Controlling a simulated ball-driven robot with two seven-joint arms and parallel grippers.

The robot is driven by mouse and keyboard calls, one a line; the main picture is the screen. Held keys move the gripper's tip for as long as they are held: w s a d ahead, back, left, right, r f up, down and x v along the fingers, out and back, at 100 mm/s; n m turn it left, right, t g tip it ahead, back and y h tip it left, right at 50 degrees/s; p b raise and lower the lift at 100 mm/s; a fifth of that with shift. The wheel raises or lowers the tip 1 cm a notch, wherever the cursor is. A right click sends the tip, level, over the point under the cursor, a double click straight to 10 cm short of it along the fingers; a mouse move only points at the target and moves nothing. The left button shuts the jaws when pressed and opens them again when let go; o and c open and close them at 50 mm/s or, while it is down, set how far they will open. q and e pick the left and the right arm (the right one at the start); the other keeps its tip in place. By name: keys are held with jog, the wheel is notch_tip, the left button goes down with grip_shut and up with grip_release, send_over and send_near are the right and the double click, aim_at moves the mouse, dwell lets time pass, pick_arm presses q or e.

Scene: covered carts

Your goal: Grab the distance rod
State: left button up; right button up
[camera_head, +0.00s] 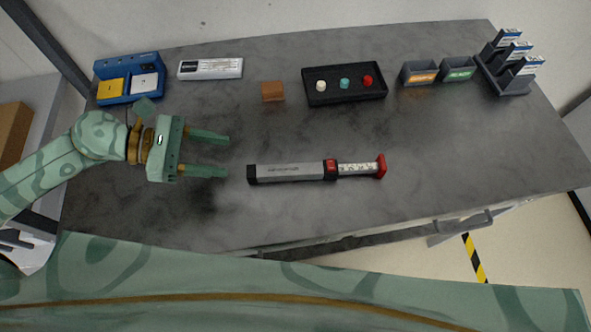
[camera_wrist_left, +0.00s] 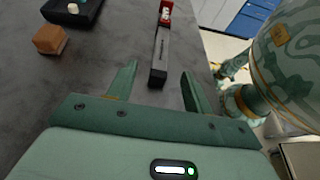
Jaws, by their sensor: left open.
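The distance rod (camera_head: 290,171) lies on the grey cart top in the head view, a grey bar with a dark left end, a red collar, a white marked section and a red right tip. It also shows in the left wrist view (camera_wrist_left: 160,52), ahead of the fingers and not touching them. My left gripper (camera_head: 228,155) is open and empty, to the left of the rod's dark end. Its two fingers also show in the left wrist view (camera_wrist_left: 157,80), pointing toward the rod with a gap between them. My right gripper is not in view.
A brown block (camera_head: 272,91) and a black tray (camera_head: 344,97) with coloured pegs stand behind the rod. A blue holder (camera_head: 103,69), a white box (camera_head: 210,69), grey bins (camera_head: 420,82) and a dark rack (camera_head: 508,86) line the back. The cart top around the rod is clear.

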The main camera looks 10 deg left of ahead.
pick_arm(q)
send_near(285, 170)
jog(key=d, duration=0.1)
jog(key=w+d, duration=0.1)
jog(key=shift+w+d, duration=0.1)
jog(key=shift+d, duration=0.25)
jog(key=x, duration=0.4)
jog(key=f+x, duration=0.1)
jog(key=shift+s+d+f, duration=0.2)
jog(key=shift+s+d, duration=0.05)
jog(key=shift+s, duration=0.05)
grip_shut()
